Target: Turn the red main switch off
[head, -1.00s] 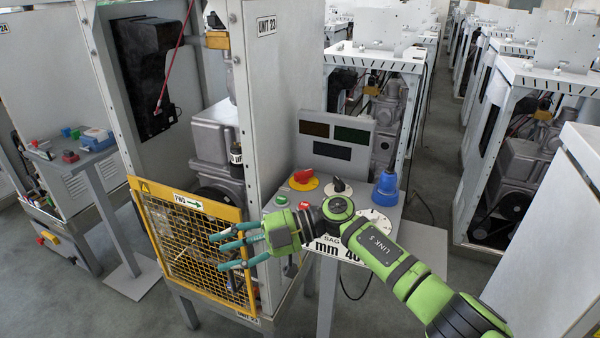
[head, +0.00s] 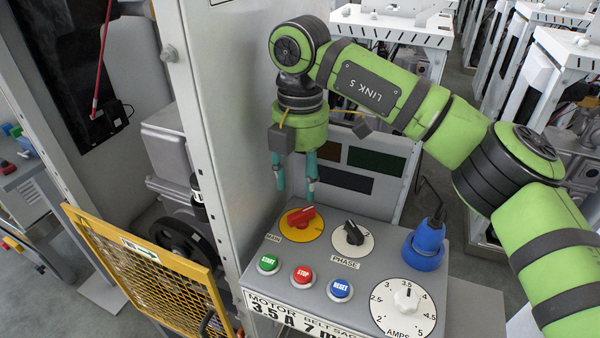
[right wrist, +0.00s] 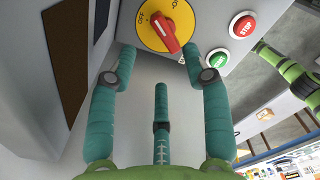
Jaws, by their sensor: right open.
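The red main switch (head: 301,216) is a rotary handle on a round yellow plate (head: 287,232) marked MAIN, on the sloped control panel. In the head view its handle lies slanted, lower left to upper right. In the right wrist view the red handle (right wrist: 166,33) slants across the yellow plate, with an OFF mark at its left; the other marks are hard to read. My right gripper (head: 296,190) points down, open and empty, just above and behind the switch. In the right wrist view its teal fingers (right wrist: 158,62) are spread, apart from the handle. My left gripper is not in view.
Close by are the black PHASE knob (head: 352,233), green START (head: 268,264), red STOP (head: 303,275) and blue RESET (head: 340,290) buttons, a blue plug (head: 427,243) and the AMPS dial (head: 404,305). A cabinet post (head: 208,130) rises left; a yellow mesh guard (head: 160,285) stands lower left.

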